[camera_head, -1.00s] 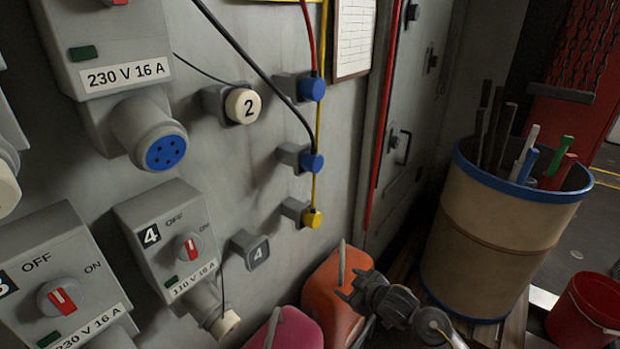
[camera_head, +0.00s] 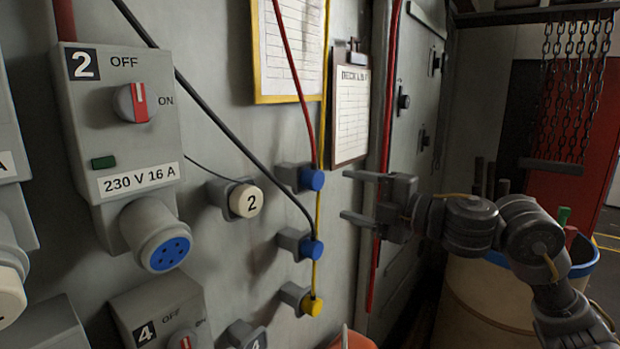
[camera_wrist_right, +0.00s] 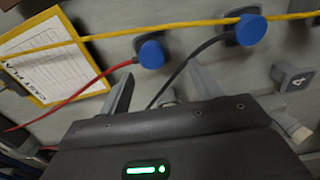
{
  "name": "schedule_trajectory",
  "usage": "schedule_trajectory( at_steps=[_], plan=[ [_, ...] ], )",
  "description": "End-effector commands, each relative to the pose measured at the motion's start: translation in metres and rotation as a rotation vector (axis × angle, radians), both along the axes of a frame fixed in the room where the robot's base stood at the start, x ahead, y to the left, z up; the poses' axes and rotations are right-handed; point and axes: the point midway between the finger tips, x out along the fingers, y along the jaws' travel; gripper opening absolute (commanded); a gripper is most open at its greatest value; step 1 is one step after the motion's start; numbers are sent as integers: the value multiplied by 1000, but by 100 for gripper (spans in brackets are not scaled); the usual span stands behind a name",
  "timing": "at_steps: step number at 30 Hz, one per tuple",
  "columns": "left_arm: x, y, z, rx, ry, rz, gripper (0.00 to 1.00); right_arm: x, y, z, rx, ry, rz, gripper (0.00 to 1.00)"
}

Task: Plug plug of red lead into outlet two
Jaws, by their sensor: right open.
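The red lead (camera_head: 292,75) hangs down to its blue plug (camera_head: 312,179), which sits in the top grey holder on the wall. In the right wrist view this blue plug (camera_wrist_right: 152,54) shows ahead, just beyond the fingers. Outlet two (camera_head: 170,253) is the round socket with a blue face under the box marked 2 (camera_head: 120,130); its face is uncovered. My right gripper (camera_head: 350,196) is open and empty, to the right of the red lead's plug, its fingers pointing at the wall. It also shows open in the right wrist view (camera_wrist_right: 162,88). My left gripper is not in view.
Below hang the black lead's blue plug (camera_head: 313,248) and a yellow plug (camera_head: 313,306). A cap marked 2 (camera_head: 247,201) sits on its wall holder. A clipboard (camera_head: 350,110) and red pipe (camera_head: 384,130) are near my right gripper. A bin (camera_head: 470,300) stands behind my arm.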

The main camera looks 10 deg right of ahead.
Motion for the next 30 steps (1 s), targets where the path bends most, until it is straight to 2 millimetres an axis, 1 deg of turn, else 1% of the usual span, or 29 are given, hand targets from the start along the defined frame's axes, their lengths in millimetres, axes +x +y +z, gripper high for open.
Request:
schedule_trajectory(
  at_steps=[1, 4, 17, 23, 30],
  plan=[
    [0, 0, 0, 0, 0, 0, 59, -4, -1, 8, -22, -18, 3, 64],
    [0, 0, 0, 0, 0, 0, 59, -8, -2, 14, -45, -32, 8, 64],
    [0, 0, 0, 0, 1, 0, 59, -6, -1, 16, -46, -33, 9, 64],
    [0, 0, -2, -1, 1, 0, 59, 7, 10, 16, -44, -34, 11, 64],
    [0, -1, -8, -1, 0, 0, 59, 32, 32, 15, -43, -32, 10, 64]
  ],
)
